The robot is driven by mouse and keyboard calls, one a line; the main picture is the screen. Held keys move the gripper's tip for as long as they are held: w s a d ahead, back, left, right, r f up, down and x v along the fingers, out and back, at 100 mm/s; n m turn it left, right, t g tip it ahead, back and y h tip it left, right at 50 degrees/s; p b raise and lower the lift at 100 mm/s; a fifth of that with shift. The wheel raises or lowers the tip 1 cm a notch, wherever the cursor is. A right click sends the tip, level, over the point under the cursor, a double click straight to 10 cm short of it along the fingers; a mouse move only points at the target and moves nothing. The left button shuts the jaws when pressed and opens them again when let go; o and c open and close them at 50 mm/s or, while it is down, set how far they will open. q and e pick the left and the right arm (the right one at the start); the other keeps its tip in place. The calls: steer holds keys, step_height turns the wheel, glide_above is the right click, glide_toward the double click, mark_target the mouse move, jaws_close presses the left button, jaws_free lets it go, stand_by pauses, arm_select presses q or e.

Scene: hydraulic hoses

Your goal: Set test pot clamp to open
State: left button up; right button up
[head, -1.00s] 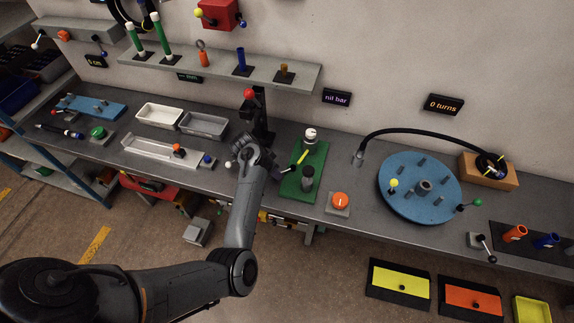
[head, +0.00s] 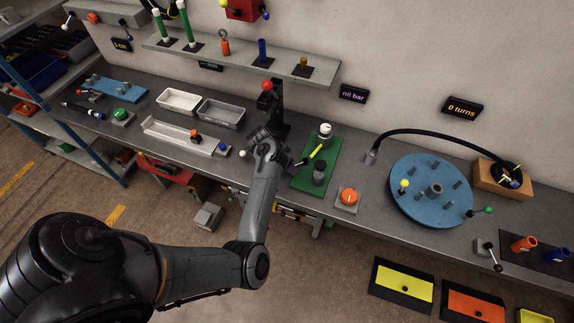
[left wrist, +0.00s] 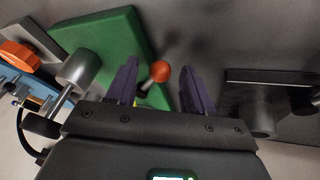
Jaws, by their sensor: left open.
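A green board (head: 327,150) on the bench carries a dark grey cylinder (head: 319,172), a white-topped pot (head: 325,130) and a yellow lever (head: 316,153). My left gripper (head: 291,165) is at the board's left edge. In the left wrist view, my left gripper (left wrist: 155,85) is open, its two purple fingers either side of an orange-red ball knob (left wrist: 160,71) on a thin rod. The knob touches neither finger visibly. The green board (left wrist: 105,35) and a grey cylinder (left wrist: 80,68) show to the left. I cannot tell which part the knob belongs to.
A black stand with a red ball (head: 267,86) rises behind my gripper. An orange knob block (head: 347,197) sits right of the board, and a blue turntable (head: 430,190) farther right. Trays (head: 220,113) lie left. A display (head: 353,93) reads "nil bar".

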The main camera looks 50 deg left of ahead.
arm_select(q)
steer(key=p+v, duration=0.2)
steer(key=v, duration=0.8)
steer(key=shift+s+r, duration=0.2)
steer(key=shift+r, duration=0.15)
steer(key=shift+c, duration=0.4)
